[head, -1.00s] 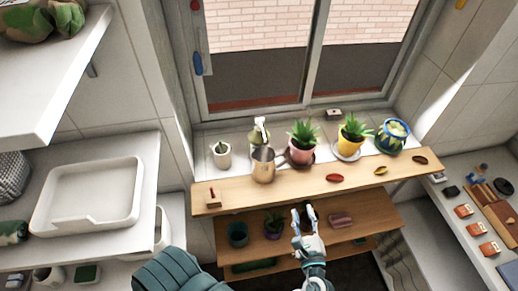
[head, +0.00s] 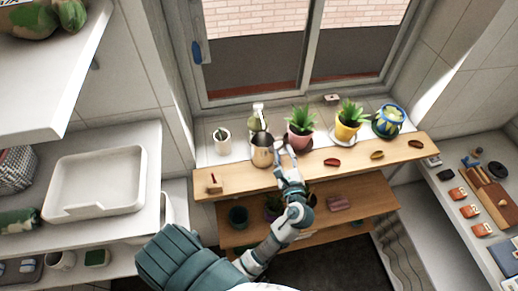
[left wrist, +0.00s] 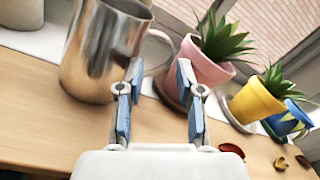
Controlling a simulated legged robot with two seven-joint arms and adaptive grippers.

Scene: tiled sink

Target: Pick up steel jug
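The steel jug (head: 262,152) stands upright on the wooden shelf below the window. In the left wrist view the jug (left wrist: 100,48) is at the upper left, with its handle (left wrist: 160,52) on its right side. My left gripper (head: 284,147) is open just right of the jug, near the handle. In the left wrist view its two blue-padded fingers (left wrist: 158,75) are apart, with the handle showing beyond and between them. I cannot tell whether a finger touches it. My right gripper is not in view.
A pink pot with a plant (head: 300,137) stands close right of the jug, and a yellow pot (head: 347,127) and a blue pot (head: 388,121) stand further right. A soap bottle (head: 258,117) is behind the jug. Small dishes (head: 332,162) lie on the shelf.

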